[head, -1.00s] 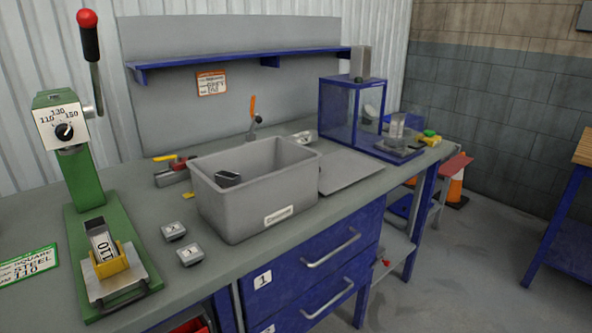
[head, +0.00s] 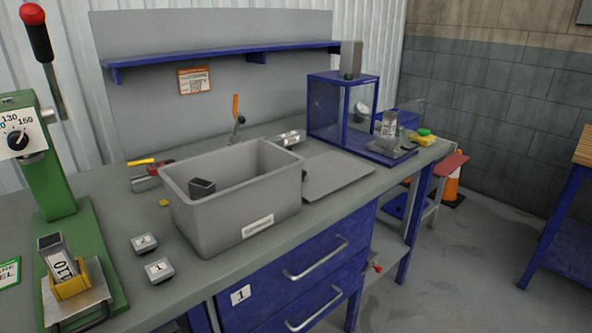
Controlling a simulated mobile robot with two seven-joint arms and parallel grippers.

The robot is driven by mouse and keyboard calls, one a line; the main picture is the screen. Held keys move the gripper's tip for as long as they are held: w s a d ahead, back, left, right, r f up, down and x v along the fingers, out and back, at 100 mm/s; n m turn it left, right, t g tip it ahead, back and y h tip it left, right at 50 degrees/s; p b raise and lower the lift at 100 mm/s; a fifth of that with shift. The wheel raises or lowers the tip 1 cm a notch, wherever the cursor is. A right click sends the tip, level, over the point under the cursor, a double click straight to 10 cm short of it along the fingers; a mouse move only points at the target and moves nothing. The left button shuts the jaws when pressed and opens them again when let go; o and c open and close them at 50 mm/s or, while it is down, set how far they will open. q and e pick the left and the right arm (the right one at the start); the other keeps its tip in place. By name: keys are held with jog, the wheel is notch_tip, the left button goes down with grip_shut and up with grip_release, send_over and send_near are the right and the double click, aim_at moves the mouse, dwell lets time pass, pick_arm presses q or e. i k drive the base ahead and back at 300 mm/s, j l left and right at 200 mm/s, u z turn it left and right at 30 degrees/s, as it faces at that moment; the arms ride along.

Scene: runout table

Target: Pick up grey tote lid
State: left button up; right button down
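The grey tote lid (head: 338,177) lies flat on the bench, just right of the grey tote (head: 222,227). The tote is open, has a white label on its front, and holds a dark block (head: 202,187). Neither of my grippers shows in the head view.
A green press (head: 54,184) with a red-knobbed lever stands at left. Two small numbered blocks (head: 158,270) sit in front of the tote. A blue-framed clear case (head: 341,113) stands behind the lid. A blue shelf (head: 220,57) runs along the back panel. Blue drawers (head: 300,265) are below.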

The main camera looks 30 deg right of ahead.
aim_at(324, 174)
jog(key=i+l+u, duration=0.1)
jog(key=l+u, duration=0.4)
jog(key=l, duration=0.2)
jog(key=l+u, duration=0.25)
jog(key=l, duration=0.5)
jog(key=k+l+u, duration=0.1)
jog(key=l+u, duration=0.15)
jog(key=l, duration=0.5)
jog(key=k+l, duration=0.1)
jog(key=l, duration=1.05)
jog(key=k+l+u, duration=0.1)
jog(key=l, duration=0.5)
jog(key=k+l, duration=0.15)
jog(key=l, duration=0.4)
